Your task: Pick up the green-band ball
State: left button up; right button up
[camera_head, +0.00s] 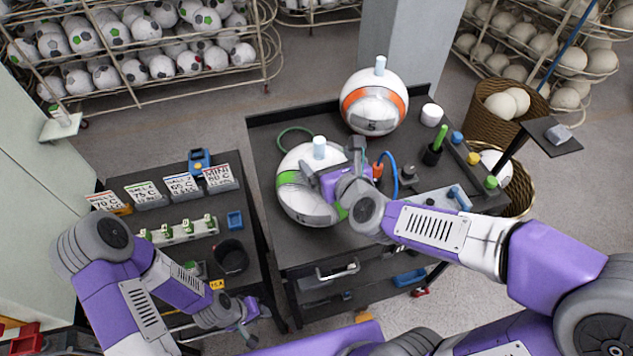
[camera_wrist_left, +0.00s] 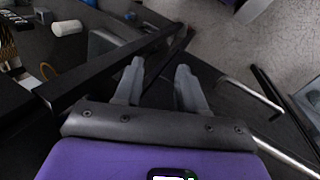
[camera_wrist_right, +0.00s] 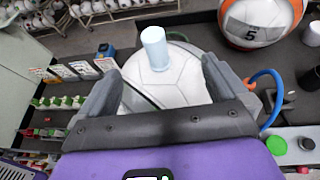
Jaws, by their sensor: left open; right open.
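The green-band ball (camera_head: 300,205) is white with a green stripe and a pale blue cylinder on top. It rests on the black cart's top (camera_head: 268,150), near its left edge. My right gripper (camera_head: 335,180) is open over the ball's right side, partly hiding it. In the right wrist view the white ball (camera_wrist_right: 172,85) and its blue cylinder show between the spread fingers; whether they touch it cannot be told. My left gripper (camera_head: 252,312) is open and empty, low between the two carts. In the left wrist view its fingers (camera_wrist_left: 158,75) point past dark cart bars.
An orange-band ball (camera_head: 374,122) marked 5 stands behind it. A blue cable, a green-handled tool (camera_head: 435,145) and colored buttons (camera_head: 473,158) lie to the right. A left cart (camera_head: 180,262) holds label cards and a black cup (camera_head: 231,257). Ball racks stand behind.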

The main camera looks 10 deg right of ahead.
jog(key=shift+r+p+x, duration=0.15)
jog(key=shift+p+x, duration=0.1)
jog(key=shift+x, duration=1.5)
jog(key=shift+r+p+x, duration=0.15)
jog(key=shift+p+x, duration=0.1)
jog(key=shift+x, duration=1.5)
jog(key=shift+w, duration=0.15)
